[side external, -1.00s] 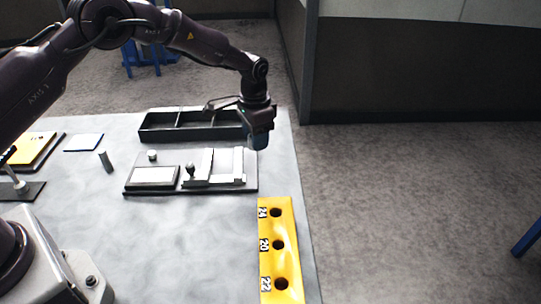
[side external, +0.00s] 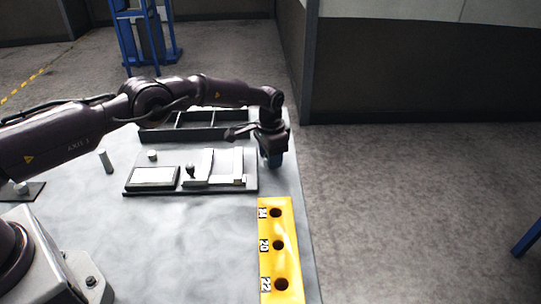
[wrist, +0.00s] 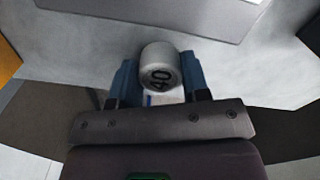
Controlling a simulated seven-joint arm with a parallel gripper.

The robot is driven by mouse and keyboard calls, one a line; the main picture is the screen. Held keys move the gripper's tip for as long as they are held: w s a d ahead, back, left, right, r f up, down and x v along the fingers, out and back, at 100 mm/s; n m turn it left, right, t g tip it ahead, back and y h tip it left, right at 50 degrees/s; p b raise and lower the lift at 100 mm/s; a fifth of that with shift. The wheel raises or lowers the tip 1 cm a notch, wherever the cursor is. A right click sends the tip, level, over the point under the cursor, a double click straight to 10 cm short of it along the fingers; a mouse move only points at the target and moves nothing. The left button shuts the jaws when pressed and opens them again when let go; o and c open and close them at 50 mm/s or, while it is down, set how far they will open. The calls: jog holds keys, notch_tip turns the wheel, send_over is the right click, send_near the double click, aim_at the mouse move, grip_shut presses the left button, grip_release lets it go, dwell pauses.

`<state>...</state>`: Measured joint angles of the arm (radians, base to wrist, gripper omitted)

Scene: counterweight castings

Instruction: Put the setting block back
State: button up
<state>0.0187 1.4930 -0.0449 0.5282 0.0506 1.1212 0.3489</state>
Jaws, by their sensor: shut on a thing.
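My gripper (side external: 271,160) is over the table's right edge, to the right of the dark fixture plate and beyond the yellow block. The cylinder is barely visible in the side view, hidden by the gripper. I cannot tell whether this cylinder is the setting block. The dark fixture plate (side external: 215,188) carries a light pad (side external: 153,178), a pale L-shaped stop and a small dark knob (side external: 191,170).
A dark compartment tray (side external: 158,134) stands at the back, partly behind my arm. A small grey cylinder (side external: 105,161) stands left of the plate. The front middle of the table is clear.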

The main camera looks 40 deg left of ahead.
jog(key=shift+f, duration=0.15)
jog(key=o, duration=1.2)
notch_tip(320, 180, up, 12)
jog(key=shift+r, duration=0.25)
